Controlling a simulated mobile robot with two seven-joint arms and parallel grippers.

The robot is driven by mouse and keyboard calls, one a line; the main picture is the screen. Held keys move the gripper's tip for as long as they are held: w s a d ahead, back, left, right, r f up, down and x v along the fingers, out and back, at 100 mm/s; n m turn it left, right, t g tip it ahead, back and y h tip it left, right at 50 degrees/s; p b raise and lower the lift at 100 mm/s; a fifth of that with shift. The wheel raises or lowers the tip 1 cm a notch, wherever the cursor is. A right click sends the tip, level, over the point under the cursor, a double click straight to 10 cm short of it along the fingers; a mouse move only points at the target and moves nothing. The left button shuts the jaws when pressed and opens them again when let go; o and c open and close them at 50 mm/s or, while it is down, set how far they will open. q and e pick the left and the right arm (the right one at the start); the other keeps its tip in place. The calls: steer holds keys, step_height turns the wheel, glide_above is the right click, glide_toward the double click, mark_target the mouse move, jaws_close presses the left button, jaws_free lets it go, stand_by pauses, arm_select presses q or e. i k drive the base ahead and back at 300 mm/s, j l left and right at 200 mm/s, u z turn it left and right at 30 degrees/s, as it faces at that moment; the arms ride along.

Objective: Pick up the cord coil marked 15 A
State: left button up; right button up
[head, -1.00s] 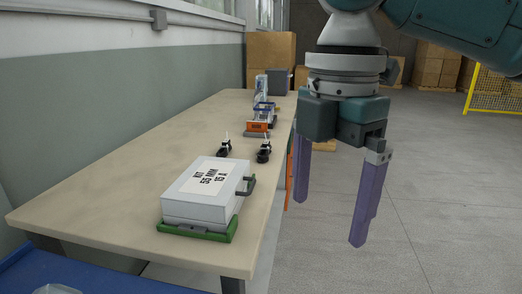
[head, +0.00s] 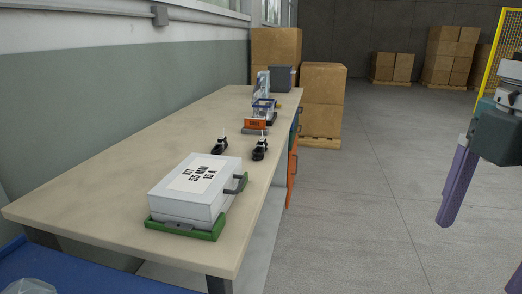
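Two small black coiled items with upright light tags stand on the table behind the white case: a left one (head: 219,146) and a right one (head: 260,150). They look like cord coils; their tag markings are too small to read. The white case (head: 192,192) is labelled "KIT 55 MM 15 A" and sits on a green base at the table's near end. My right gripper (head: 476,256) is at the right edge of the head view, partly cut off, over the floor and well clear of the table. Its purple fingers are apart and nothing shows between them. My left gripper is not in view.
The long beige table (head: 120,165) runs along the wall. Farther back on it are an orange-fronted item (head: 254,125) and a dark grey box (head: 281,78). A blue surface (head: 75,272) is at lower left. Stacked cartons (head: 322,95) stand past the table. The floor at right is open.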

mark_target(262, 142)
steer(key=i+l+u, duration=1.2)
steer(key=l, duration=0.15)
steer(key=i+l+u, duration=0.2)
steer(key=l, duration=0.2)
steer(key=l+u, duration=0.5)
steer(key=l, duration=0.3)
steer(key=i, duration=0.05)
